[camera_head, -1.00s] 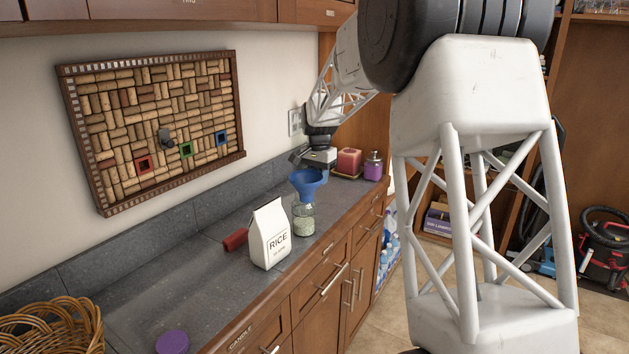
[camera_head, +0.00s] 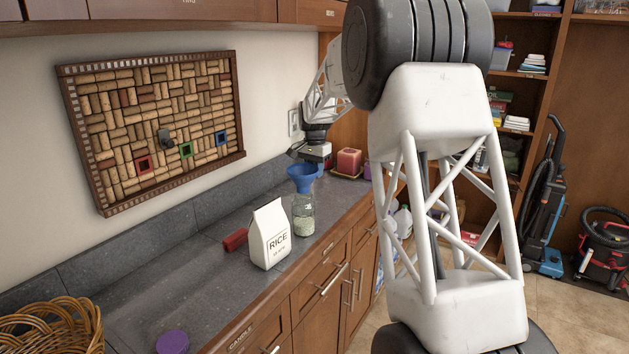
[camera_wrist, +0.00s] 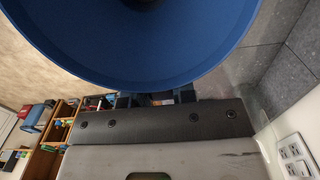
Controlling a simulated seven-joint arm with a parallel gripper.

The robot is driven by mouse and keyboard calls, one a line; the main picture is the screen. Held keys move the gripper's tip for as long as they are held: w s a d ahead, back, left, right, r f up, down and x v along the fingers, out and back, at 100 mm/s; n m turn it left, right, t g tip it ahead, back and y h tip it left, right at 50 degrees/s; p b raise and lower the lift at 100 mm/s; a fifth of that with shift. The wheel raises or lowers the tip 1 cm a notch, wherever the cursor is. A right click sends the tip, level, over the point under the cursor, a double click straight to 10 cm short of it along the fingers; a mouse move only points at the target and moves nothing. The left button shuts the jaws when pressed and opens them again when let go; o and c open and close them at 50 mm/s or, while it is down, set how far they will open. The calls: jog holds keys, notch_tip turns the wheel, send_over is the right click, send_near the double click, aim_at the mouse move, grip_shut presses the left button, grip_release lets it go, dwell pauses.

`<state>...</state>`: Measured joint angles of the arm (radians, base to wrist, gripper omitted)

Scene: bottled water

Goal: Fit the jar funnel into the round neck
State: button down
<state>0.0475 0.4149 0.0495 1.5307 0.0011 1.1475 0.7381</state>
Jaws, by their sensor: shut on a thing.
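The blue jar funnel (camera_head: 303,177) is at the mouth of the glass jar (camera_head: 303,218), which stands on the grey counter and holds pale green contents. The funnel looks upright, with its wide end up. Whether its spout sits inside the jar's round neck or just above it I cannot tell. My gripper (camera_head: 309,163) is behind the funnel, shut on its rim side. In the wrist view the funnel's wide blue bowl (camera_wrist: 140,45) fills the top, and the fingers (camera_wrist: 155,99) meet its near edge. The spout and the neck are hidden there.
A white rice carton (camera_head: 268,235) stands left of the jar, with a red object (camera_head: 235,239) behind it. A pink candle (camera_head: 348,162) is at the far end. A purple lid (camera_head: 172,343) and wicker basket (camera_head: 50,328) are at the near left.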

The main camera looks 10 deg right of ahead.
jog(key=shift+f, duration=1.75)
jog(key=shift+f, duration=0.1)
jog(key=c, duration=0.9)
grip_release()
jog(key=shift+c, duration=0.2)
notch_tip(320, 180, up, 12)
jog(key=shift+r, duration=0.1)
